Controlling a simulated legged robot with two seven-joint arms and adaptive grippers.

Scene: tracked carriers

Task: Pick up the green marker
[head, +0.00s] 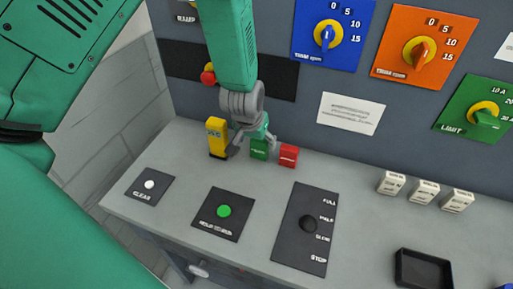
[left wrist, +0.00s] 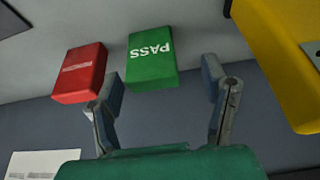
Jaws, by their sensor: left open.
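The green marker (head: 259,149) is a small green block standing on the grey console top, near the back panel. In the left wrist view the green marker (left wrist: 151,60) shows the word PASS, upside down. My left gripper (head: 254,148) is over it in the head view, its fingers open. In the left wrist view the open fingers of my left gripper (left wrist: 162,88) point toward the green marker, which lies nearer the left finger. I cannot tell whether a finger touches it. My right gripper is not seen.
A red block (head: 289,155) stands close to the right of the green marker. A yellow block (head: 217,138) stands to its left. Several white blocks (head: 424,191) and a black tray (head: 424,269) are at the right. A lever plate (head: 306,228) and button plates lie in front.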

